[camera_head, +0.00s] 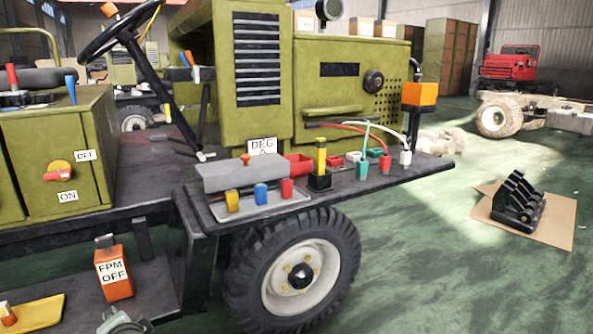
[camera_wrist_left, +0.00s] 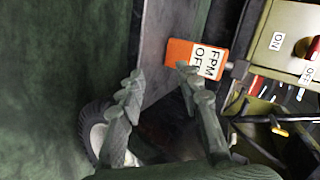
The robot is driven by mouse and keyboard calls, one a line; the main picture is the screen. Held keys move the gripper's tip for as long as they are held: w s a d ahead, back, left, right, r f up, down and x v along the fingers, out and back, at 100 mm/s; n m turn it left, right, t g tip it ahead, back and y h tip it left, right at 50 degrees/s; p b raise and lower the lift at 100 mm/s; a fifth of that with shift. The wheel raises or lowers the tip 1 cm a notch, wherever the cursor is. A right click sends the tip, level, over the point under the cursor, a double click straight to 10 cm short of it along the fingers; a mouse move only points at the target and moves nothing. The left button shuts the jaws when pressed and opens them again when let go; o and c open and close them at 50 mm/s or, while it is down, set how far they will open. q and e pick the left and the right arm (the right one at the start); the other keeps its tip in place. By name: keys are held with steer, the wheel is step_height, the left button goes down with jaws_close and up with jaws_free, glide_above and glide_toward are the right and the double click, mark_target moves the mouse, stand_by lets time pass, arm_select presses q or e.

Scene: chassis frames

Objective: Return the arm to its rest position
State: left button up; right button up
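My left gripper (camera_wrist_left: 160,84) shows in the left wrist view with its two grey-green fingers spread apart and nothing between them. Part of it also shows at the bottom edge of the head view (camera_head: 122,324). It is near the orange box labelled "FPM OFF" (camera_head: 114,274), which stands on the lower step of the chassis. In the left wrist view this orange box (camera_wrist_left: 196,58) lies beyond the fingertips, by the right finger; I cannot tell the exact gap. My right arm and right gripper are not in view.
The green chassis (camera_head: 224,95) has a big tyre (camera_head: 340,262), a steering wheel (camera_head: 118,32) and a green ON/OFF cabinet (camera_head: 30,190). Its side shelf carries a grey tray (camera_head: 262,209) with coloured plugs. A yellow plate (camera_head: 38,314) lies lower left.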

arm_select(q)
steer(key=s+d+f+n+g+h, duration=0.2)
steer(key=s+d+f+g+h, duration=0.1)
steer(key=s+f, duration=0.8)
steer(key=s+d+f+n+g+h, duration=0.2)
steer(key=s+d+f, duration=0.4)
steer(key=s+f, duration=0.5)
steer(key=shift+s+d+f+n+g+h, duration=0.15)
steer(key=shift+s+f+n+g+h, duration=0.25)
steer(key=shift+s+h, duration=0.3)
steer(key=shift+r, duration=0.1)
